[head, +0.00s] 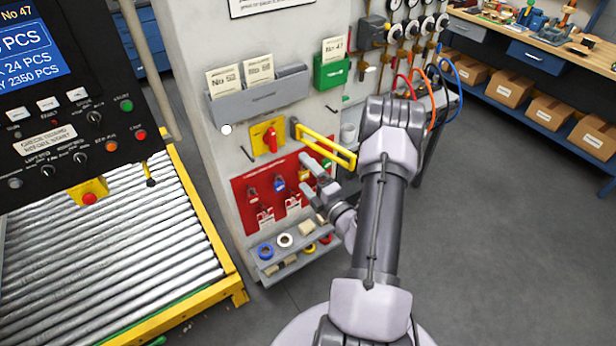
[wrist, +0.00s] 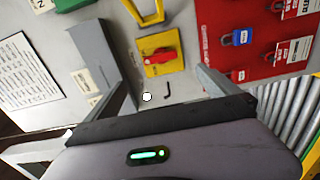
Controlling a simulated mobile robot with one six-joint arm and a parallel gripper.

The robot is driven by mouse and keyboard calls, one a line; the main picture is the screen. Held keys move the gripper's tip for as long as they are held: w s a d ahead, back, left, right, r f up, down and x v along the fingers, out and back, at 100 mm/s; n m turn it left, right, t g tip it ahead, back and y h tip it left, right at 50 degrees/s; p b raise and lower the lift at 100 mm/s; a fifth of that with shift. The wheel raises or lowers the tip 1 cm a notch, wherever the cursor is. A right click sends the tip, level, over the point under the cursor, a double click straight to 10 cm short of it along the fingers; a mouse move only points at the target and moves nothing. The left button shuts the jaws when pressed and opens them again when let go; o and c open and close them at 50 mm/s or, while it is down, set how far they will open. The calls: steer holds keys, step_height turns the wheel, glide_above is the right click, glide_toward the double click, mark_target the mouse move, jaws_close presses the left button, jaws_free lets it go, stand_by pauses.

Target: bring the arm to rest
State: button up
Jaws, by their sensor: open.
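My gripper (head: 306,174) is in front of the grey cabinet column (head: 226,190), level with the red lockout board (head: 241,196). In the wrist view my gripper (wrist: 162,88) has its two fingers spread apart, with nothing between them. A yellow plate with a red rotary switch (head: 268,137) is on the column, up and left of the fingers in the head view. The switch also shows in the wrist view (wrist: 160,57), beyond the gap between the fingers. I cannot tell how far the fingertips are from the column. My forearm hides part of the column's right side.
A yellow bar handle (head: 325,146) juts out just above my gripper. A grey document holder (head: 262,94), a green holder (head: 331,73) and a shelf with tape rolls (head: 285,240) are close by. A roller conveyor (head: 110,245) is at left. Open floor (head: 510,240) is at right.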

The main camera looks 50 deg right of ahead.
steer(key=shift+s+a, duration=0.15)
steer(key=shift+s, duration=0.35)
